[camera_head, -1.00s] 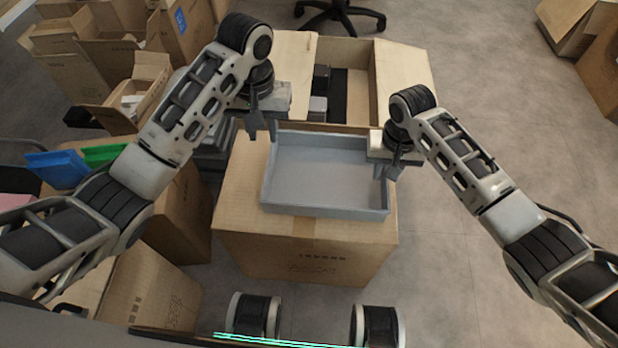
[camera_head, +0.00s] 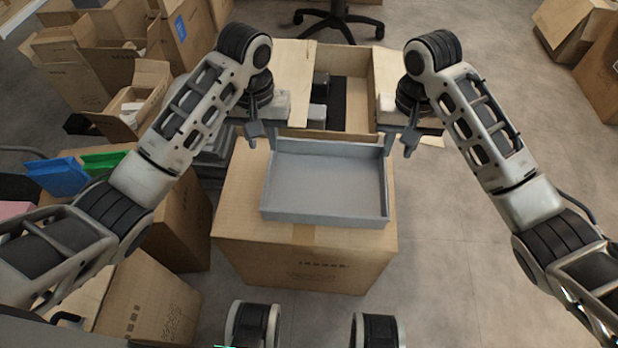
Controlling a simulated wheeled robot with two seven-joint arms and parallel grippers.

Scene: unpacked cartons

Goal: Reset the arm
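My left gripper (camera_head: 263,140) hangs at the far left corner of a grey tray (camera_head: 325,216), with a gap between its fingers and nothing seen held. My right gripper (camera_head: 398,145) hangs at the tray's far right corner, its fingers also apart and empty. The shallow, empty tray lies on top of a closed carton (camera_head: 300,262). I cannot tell whether either fingertip touches the tray's rim. The two grippers are at about the same height in the picture.
An open carton (camera_head: 400,70) with dark and grey items stands behind the tray. Several cartons, a blue bin (camera_head: 58,176) and a green bin (camera_head: 105,161) are at the left. A chair base (camera_head: 340,22) is at the back.

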